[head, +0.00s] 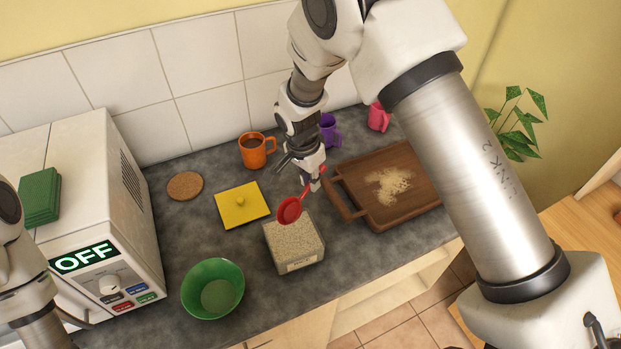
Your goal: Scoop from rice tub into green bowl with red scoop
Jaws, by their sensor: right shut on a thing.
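The red scoop (290,209) is in my right gripper (312,178), which is shut on its handle. The scoop's bowl hangs over the back edge of the rice tub (293,247). Whether the scoop touches the rice or holds any, I cannot tell. The tub is clear, labelled on its front and full of pale grains. The green bowl (213,289) stands on the counter, left of and nearer than the tub.
A yellow lid (242,204), a cork coaster (185,186) and an orange mug (257,150) lie behind the tub and bowl. A wooden tray (384,213) with spilled grains is at right. A white appliance (95,212) reading OFF stands at left. Purple (329,131) and pink (378,117) mugs stand behind.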

